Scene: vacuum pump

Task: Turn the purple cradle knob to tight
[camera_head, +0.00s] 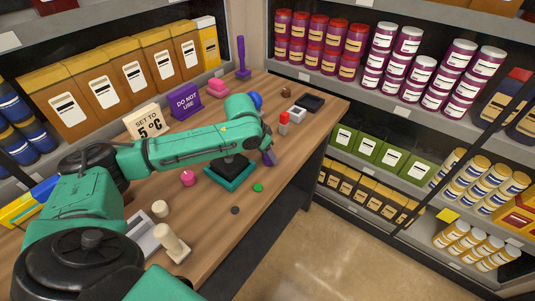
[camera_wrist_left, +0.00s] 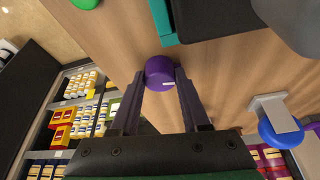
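The purple cradle knob (camera_wrist_left: 160,73) sits at the side of the teal cradle (camera_wrist_left: 163,22) in the left wrist view, a small white mark on its face. My left gripper (camera_wrist_left: 160,82) has one dark finger on each side of the knob, and both fingertips appear to touch it. In the head view the teal cradle (camera_head: 212,178) stands on the table with a black block (camera_head: 233,167) on it. My left arm reaches over it, and the gripper (camera_head: 268,156) points down at its right side, largely covering the knob. My right gripper is not in view.
A green disc (camera_head: 258,187) and a dark disc (camera_head: 235,210) lie on the table (camera_head: 300,140) near the cradle. A red-topped piece (camera_head: 284,122) stands beyond the gripper. A "SET TO 5 °C" sign (camera_head: 147,122) and a purple "DO NOT USE" sign (camera_head: 186,102) stand behind my arm.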

